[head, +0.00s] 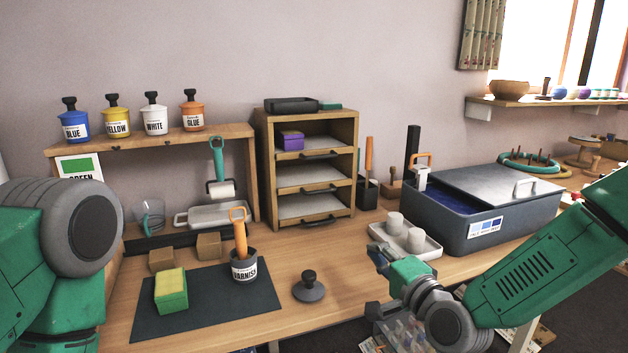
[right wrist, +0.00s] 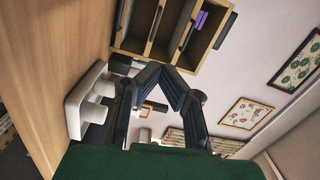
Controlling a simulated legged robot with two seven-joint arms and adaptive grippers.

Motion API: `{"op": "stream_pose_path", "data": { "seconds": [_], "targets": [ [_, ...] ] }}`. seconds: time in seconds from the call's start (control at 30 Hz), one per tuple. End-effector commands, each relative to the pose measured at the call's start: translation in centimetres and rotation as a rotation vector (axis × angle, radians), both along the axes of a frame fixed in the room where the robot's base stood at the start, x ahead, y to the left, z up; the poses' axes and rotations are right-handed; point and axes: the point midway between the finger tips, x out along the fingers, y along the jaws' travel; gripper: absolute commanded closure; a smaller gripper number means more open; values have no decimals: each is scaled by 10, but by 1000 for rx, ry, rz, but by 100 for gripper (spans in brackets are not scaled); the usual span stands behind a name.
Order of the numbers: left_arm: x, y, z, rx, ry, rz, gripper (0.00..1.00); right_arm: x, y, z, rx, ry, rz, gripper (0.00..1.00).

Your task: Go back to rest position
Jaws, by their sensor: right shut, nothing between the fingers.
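My right gripper (head: 378,260) is at the front edge of the table (head: 350,262), just in front of the white tray with two pale cylinders. It is shut and empty. In the right wrist view its dark fingers (right wrist: 172,72) meet at the tips with nothing between them. My left arm fills the left edge of the head view, and its gripper is out of the picture.
Near my right gripper are the white tray (head: 433,250), a grey-blue tub (head: 500,222) and a dark knobbed lid (head: 309,290). A varnish pot (head: 244,268) and a green-yellow block (head: 171,291) stand on the dark mat (head: 210,312). A wooden drawer unit (head: 265,170) stands behind.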

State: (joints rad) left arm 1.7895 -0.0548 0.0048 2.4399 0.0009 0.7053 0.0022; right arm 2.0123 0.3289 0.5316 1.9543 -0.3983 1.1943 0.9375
Motion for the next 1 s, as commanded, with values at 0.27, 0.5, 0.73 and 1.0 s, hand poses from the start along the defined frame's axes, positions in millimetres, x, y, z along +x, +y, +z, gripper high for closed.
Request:
{"op": "stream_pose_path", "data": {
  "seconds": [0.27, 0.5, 0.73, 1.0],
  "targets": [
    [-1, 0, 0, 0, 1, 0, 27, -49, 2, -87, -243, 161, 70, 100],
    [-1, 0, 0, 0, 2, 0, 27, -152, -20, -202, -631, 408, 237, 100],
    [-1, 0, 0, 0, 2, 0, 27, -291, -83, -284, -1049, 677, 510, 100],
    [-1, 0, 0, 0, 1, 0, 27, -398, -149, -300, -1322, 878, 776, 100]
  ]
}}
